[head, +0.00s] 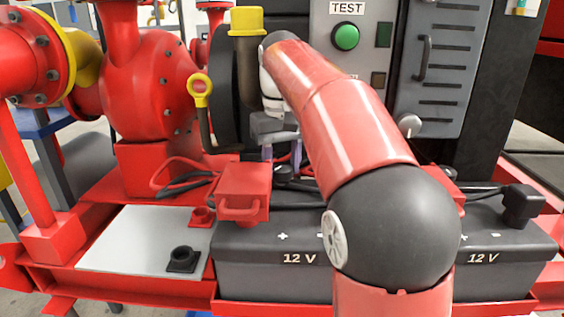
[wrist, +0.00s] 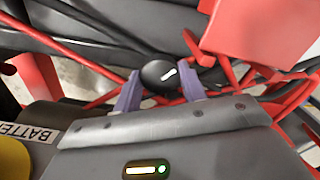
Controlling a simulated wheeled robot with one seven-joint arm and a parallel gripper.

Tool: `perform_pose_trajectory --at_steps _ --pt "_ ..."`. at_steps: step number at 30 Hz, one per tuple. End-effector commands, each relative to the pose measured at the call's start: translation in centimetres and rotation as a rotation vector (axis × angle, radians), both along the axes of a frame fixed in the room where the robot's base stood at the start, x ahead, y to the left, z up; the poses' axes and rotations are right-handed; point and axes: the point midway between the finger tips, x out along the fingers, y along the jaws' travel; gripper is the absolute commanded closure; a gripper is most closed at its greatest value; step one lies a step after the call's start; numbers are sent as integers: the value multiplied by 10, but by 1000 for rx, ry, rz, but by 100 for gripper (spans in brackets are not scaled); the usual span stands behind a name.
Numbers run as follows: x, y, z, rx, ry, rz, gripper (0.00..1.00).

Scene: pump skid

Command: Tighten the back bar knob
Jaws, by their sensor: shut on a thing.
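The back bar knob (wrist: 158,74) is a round black knob with a white mark on top, seen in the wrist view. My gripper (wrist: 162,84) has its two purple fingers on either side of it, shut on it. In the head view my gripper (head: 281,152) points down behind the batteries, left of my arm. My arm hides part of the area behind the batteries.
Two 12 V batteries, left (head: 275,266) and right (head: 492,262), stand in front. A red terminal cover (head: 243,188) and cables lie close to my gripper. A yellow-ringed dipstick (head: 201,92) rises to the left. A white tray (head: 130,240) holds red and black caps.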

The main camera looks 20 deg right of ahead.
Motion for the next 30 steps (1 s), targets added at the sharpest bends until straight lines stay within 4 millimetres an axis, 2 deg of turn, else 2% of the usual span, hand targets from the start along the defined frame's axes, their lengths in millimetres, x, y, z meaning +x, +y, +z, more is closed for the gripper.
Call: perform_pose_trajectory --at_steps 8,21,30 --pt "0 0 3 1 2 113 82" --pt "0 0 2 1 2 410 82" --pt "0 0 1 0 0 518 82"
